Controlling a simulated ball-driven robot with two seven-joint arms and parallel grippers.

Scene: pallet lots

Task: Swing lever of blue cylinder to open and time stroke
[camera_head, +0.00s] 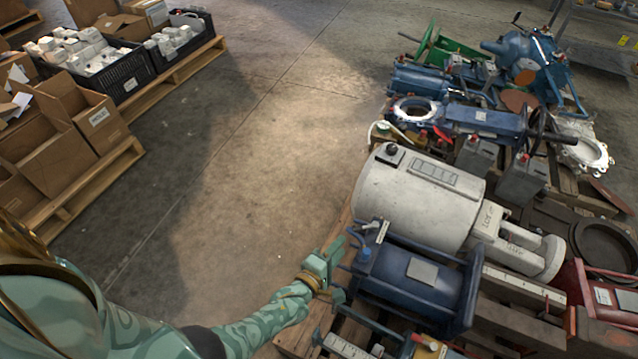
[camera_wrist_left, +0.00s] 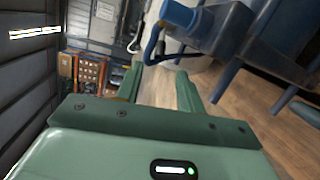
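The blue cylinder (camera_head: 415,278) lies on the pallet at the lower right of the head view, with a pale label on its side. A blue fitting with a small rod (camera_head: 359,240) stands at its left end. My left gripper (camera_head: 337,271) is just left of that end. In the left wrist view its two green fingers (camera_wrist_left: 158,76) are apart with nothing clearly held. A thin dark blue bent rod (camera_wrist_left: 150,48), likely the lever, hangs from the blue body (camera_wrist_left: 225,30) just beyond the fingertips. I cannot tell whether it touches them. My right gripper is not in view.
A large white cylinder (camera_head: 420,200) lies right behind the blue one. More blue and green machine parts (camera_head: 480,118) crowd the pallet. Cardboard boxes (camera_head: 60,125) and black crates (camera_head: 118,78) stand on pallets at left. The concrete floor (camera_head: 255,130) between is clear.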

